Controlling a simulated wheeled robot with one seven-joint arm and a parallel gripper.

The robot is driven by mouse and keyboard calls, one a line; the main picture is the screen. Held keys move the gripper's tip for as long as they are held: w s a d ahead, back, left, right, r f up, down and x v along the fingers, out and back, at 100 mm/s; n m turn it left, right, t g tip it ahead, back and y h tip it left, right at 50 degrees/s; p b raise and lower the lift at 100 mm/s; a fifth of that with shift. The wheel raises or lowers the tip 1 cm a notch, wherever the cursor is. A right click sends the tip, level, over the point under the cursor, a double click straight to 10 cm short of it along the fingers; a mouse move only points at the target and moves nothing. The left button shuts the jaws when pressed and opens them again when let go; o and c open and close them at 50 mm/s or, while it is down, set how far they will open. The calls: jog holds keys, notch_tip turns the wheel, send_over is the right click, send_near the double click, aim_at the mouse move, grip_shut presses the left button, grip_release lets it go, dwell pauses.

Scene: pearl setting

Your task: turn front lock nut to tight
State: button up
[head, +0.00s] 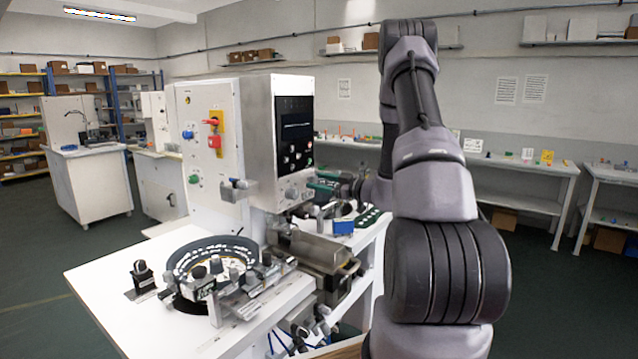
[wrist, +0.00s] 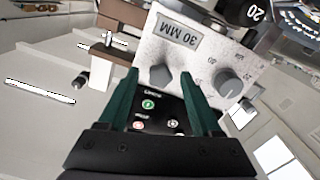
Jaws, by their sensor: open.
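I cannot tell which is the front lock nut. In the head view, my gripper (head: 322,188) is small, beside the front of the white machine (head: 212,130), partly hidden by my arm.
In the head view, a round feeder bowl (head: 212,248) and metal rails stand on the white table (head: 105,272). A blue block (head: 343,227) is below my gripper.

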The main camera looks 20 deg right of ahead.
jog(key=v, duration=1)
jog(key=shift+s, duration=0.15)
